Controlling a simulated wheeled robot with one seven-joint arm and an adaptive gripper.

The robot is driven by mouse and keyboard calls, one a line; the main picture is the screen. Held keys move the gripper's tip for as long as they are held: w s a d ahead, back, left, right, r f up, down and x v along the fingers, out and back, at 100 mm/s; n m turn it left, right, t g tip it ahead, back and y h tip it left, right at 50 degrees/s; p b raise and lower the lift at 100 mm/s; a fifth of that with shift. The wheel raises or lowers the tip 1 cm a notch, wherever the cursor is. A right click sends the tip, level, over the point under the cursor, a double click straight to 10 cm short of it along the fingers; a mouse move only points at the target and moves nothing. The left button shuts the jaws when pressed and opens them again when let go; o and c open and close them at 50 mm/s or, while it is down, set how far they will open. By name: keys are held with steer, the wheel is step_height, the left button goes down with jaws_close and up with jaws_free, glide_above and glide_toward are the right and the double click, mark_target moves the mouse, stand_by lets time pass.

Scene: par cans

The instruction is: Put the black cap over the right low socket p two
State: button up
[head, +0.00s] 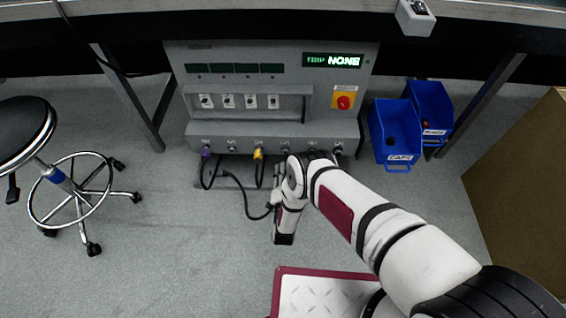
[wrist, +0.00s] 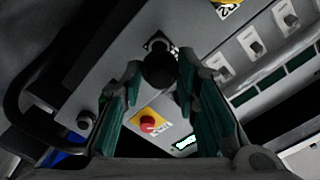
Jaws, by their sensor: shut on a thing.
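The black cap (wrist: 160,68) sits between my fingertips in the wrist view. My gripper (wrist: 158,78) is shut on it, in front of a socket plate (wrist: 157,41) on the low ledge. The cap covers most of that socket, so I cannot tell whether they touch. Another socket (wrist: 85,120) shows uncovered to its left in the wrist view. In the head view the rightmost low socket (head: 338,150) shows beside my arm. My arm hides part of the right low row there, and the cap is not visible.
A purple plug (head: 206,152) and a yellow plug (head: 258,154) with hanging cables are left of my arm. Blue bins (head: 396,160) stand right of the cabinet. A red knob (head: 344,102) is above the ledge. A stool (head: 70,190) stands left on open floor.

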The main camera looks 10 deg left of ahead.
steer(key=shift+w+a+b, duration=0.15)
steer(key=shift+w+b, duration=0.85)
steer(key=shift+w, duration=1.85)
steer(key=shift+w+a+f, duration=0.1)
steer(key=shift+w, duration=1.05)
stand_by(1.0)
steer(key=o, duration=0.8)
steer(key=shift+o, duration=0.2)
steer(key=shift+s, duration=0.15)
steer(key=s+d, duration=0.1)
steer(key=s, duration=1)
steer(key=shift+s, duration=0.4)
steer(key=shift+s, duration=0.1)
